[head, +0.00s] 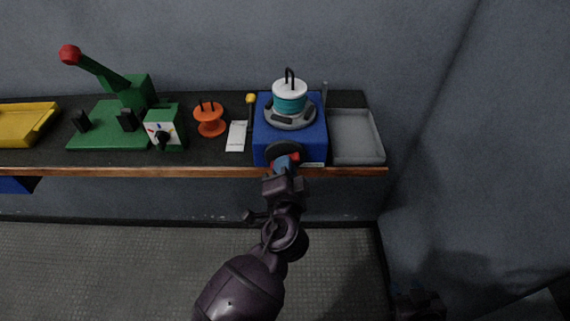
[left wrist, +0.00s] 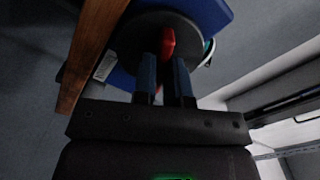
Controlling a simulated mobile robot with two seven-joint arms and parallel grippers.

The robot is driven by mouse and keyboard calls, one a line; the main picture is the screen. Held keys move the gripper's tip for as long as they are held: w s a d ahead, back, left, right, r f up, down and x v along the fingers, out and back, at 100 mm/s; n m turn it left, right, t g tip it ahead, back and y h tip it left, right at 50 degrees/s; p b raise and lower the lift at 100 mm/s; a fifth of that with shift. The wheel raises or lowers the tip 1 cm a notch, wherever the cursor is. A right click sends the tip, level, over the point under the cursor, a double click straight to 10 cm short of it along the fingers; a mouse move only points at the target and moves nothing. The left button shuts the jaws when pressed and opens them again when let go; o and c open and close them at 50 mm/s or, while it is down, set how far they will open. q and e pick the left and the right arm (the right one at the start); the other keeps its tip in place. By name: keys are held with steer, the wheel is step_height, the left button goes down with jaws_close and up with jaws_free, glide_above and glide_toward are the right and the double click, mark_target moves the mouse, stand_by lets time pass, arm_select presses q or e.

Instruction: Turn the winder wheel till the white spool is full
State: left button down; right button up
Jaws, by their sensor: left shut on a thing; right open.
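The blue winder (head: 262,122) stands at the right part of the bench. The white spool (head: 290,87) sits upright on its round grey plate, with teal wire wound around its middle. The dark winder wheel (head: 273,150) is on the winder's front face; it also shows in the left wrist view (left wrist: 135,40). My left gripper (head: 286,164) is at the wheel, shut on its red handle (left wrist: 167,43), which lies between the fingertips (left wrist: 166,65). My right gripper (head: 420,300) is low at the bottom right, dark and away from the bench, open.
An orange spool (head: 209,124), a white card (head: 236,136) and a yellow-tipped stick (head: 250,99) stand left of the winder. A green lever press (head: 100,135), a dial box (head: 164,132) and a yellow tray (head: 45,124) are further left. A grey tray (head: 377,148) is on the right.

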arm_select(q)
steer(key=shift+m+p, duration=1.15)
steer(key=shift+m, duration=1.65)
arm_select(e)
steer(key=shift+w+r, duration=0.1)
steer(key=shift+r, duration=1.4)
steer(key=shift+w, duration=0.1)
arm_select(q)
steer(key=c, duration=1.3)
jaws_free()
steer(key=shift+o, duration=0.7)
arm_select(e)
steer(key=shift+w+a+r, duration=0.1)
steer(key=shift+w+r, duration=0.4)
